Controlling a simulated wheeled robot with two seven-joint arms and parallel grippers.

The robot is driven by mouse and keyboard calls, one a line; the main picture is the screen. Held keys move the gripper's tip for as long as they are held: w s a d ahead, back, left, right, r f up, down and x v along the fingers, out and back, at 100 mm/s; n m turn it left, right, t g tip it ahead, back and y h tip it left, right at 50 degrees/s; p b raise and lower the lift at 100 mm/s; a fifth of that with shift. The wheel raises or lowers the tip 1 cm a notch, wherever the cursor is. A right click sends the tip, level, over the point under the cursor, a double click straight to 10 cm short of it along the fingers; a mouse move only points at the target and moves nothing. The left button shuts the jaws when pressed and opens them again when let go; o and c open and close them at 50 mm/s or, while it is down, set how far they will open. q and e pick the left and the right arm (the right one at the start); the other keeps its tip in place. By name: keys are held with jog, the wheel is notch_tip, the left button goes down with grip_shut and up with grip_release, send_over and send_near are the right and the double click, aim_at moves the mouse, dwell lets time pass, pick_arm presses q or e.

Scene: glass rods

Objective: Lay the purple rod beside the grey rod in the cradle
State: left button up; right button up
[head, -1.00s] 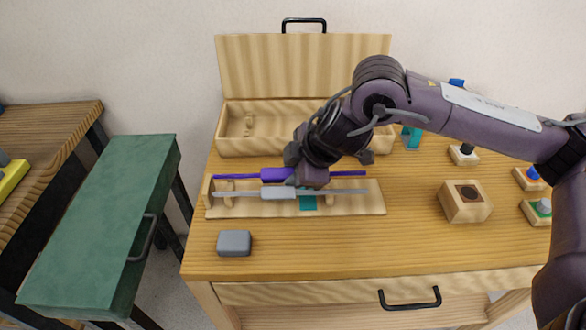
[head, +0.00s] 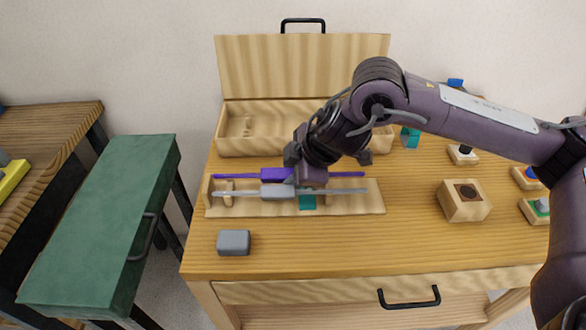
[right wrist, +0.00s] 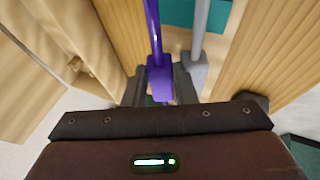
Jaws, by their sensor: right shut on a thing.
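The purple rod (head: 277,174) lies level just behind the grey rod and roughly parallel to it. The grey rod (head: 277,191) spans the wooden cradle (head: 360,208), which has a teal patch near its middle. My right gripper (head: 306,184) is over the cradle. In the right wrist view the purple rod's thick part (right wrist: 160,78) is between the fingers of my right gripper (right wrist: 160,92), which is shut on it. The grey rod (right wrist: 196,66) is close beside it there. The gripper hides part of both rods in the head view. My left gripper is not in view.
An open wooden box (head: 240,145) stands behind the cradle. A grey block (head: 234,242) lies in front of it. A wooden block with a dark round recess (head: 465,201) and small button blocks stand at the right. The table front is mostly clear.

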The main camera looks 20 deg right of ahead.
jog(key=shift+s+a+f, duration=0.1)
jog(key=shift+s+f, duration=0.3)
jog(key=shift+f, duration=0.3)
jog(key=o, duration=1)
jog(key=shift+o, duration=0.2)
jog(key=shift+r+g, duration=0.3)
jog(key=shift+r, duration=0.2)
jog(key=shift+o, duration=0.2)
jog(key=v, duration=0.6)
jog(key=shift+d+r, duration=0.4)
jog(key=shift+r, duration=0.3)
